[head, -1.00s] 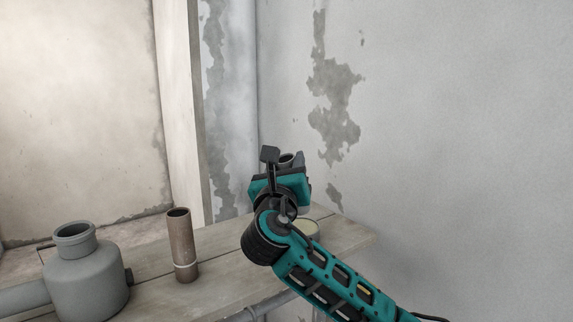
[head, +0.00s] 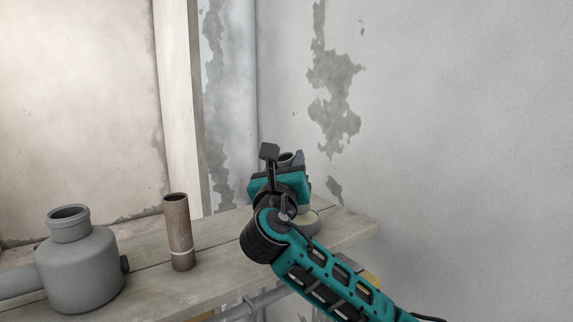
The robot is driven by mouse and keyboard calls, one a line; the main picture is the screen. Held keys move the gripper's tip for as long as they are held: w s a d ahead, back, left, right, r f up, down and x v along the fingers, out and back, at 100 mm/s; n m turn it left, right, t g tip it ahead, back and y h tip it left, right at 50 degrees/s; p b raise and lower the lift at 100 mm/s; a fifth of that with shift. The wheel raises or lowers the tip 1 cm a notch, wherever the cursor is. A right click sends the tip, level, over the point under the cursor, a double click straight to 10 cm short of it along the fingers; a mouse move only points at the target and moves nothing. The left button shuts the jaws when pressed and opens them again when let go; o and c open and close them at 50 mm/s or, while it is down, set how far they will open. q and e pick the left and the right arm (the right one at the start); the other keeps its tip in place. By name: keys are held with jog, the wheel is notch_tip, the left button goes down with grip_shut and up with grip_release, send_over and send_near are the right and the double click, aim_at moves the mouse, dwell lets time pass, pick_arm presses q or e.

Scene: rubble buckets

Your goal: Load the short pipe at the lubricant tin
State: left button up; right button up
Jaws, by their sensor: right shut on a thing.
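My right gripper (head: 283,160) is raised over the right part of the plank bench and is shut on a grey pipe piece (head: 287,158). Only its round open top end shows; the fingers and teal gripper body hide the rest, so I cannot tell its length. A shallow round tin with a pale top (head: 307,221), which looks like the lubricant tin, sits on the bench behind my right wrist, partly hidden by it. My left gripper is not in view.
A rusty brown pipe (head: 179,235) with a pale ring stands upright on the plank bench (head: 225,250). A large grey pipe fitting (head: 78,265) stands at left. A grey pipe (head: 258,300) runs below the bench edge. Bare bench lies between the brown pipe and my wrist.

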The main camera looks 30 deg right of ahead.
jog(key=shift+f, duration=0.55)
dwell(0.4)
jog(key=shift+f, duration=0.15)
dwell(0.6)
notch_tip(320, 180, up, 5)
jog(key=p, duration=0.6)
jog(key=shift+r, duration=1.05)
